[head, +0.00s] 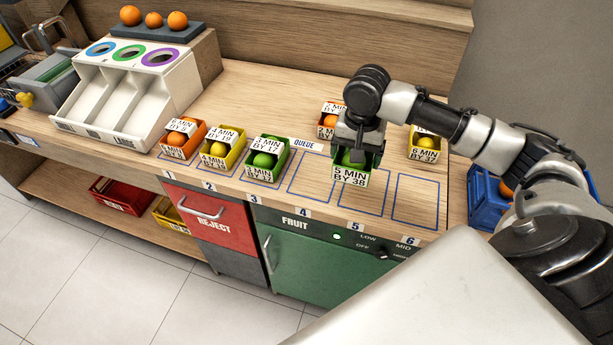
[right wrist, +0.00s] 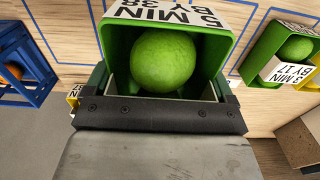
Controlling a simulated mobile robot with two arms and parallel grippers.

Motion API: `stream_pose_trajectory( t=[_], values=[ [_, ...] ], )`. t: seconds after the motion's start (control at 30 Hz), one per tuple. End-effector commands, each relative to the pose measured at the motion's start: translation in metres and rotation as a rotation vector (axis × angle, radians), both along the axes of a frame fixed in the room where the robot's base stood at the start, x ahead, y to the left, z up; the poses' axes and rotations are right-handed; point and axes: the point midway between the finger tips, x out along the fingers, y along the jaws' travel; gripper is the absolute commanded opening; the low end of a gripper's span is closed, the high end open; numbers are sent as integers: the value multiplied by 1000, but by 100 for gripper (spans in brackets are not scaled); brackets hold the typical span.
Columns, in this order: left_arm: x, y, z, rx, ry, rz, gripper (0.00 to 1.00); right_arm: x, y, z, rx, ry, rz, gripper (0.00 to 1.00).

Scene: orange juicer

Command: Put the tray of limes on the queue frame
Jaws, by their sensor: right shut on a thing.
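My right gripper (head: 358,143) is shut on a green tray of limes (head: 352,175) with a white label reading 5 MIN BY 38. In the right wrist view a big lime (right wrist: 163,60) shows in this green tray, close in front of the jaws. In the head view the tray is over the back of the blue queue frames 4 (head: 312,185) and 5 (head: 366,207); I cannot tell its height above the counter. Frame 6 (head: 415,212) is bare. My left gripper is not in view.
Orange (head: 178,153), yellow (head: 215,161) and green (head: 262,174) fruit trays stand at frames 1 to 3. Behind are another orange tray (head: 326,133) and a yellow tray (head: 424,156). A blue crate (head: 482,203) stands at the right, a white chute (head: 120,115) at the left.

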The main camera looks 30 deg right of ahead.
Motion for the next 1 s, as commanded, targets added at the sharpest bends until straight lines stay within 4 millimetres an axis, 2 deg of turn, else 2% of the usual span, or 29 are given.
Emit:
stream_pose_trajectory(
  t=[0.03,0.13,0.4,0.6,0.8,1.0],
  values=[
    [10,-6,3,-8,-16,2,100,11,7,-5,7,-2,1,57],
    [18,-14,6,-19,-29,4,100,32,18,-19,7,-1,3,57],
    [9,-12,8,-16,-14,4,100,78,40,-50,3,-1,3,57],
    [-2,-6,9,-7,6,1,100,87,44,-62,0,0,3,57],
    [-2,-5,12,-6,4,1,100,87,44,-91,0,1,4,57],
    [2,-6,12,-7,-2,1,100,87,44,-98,0,-1,4,57]
  ],
)
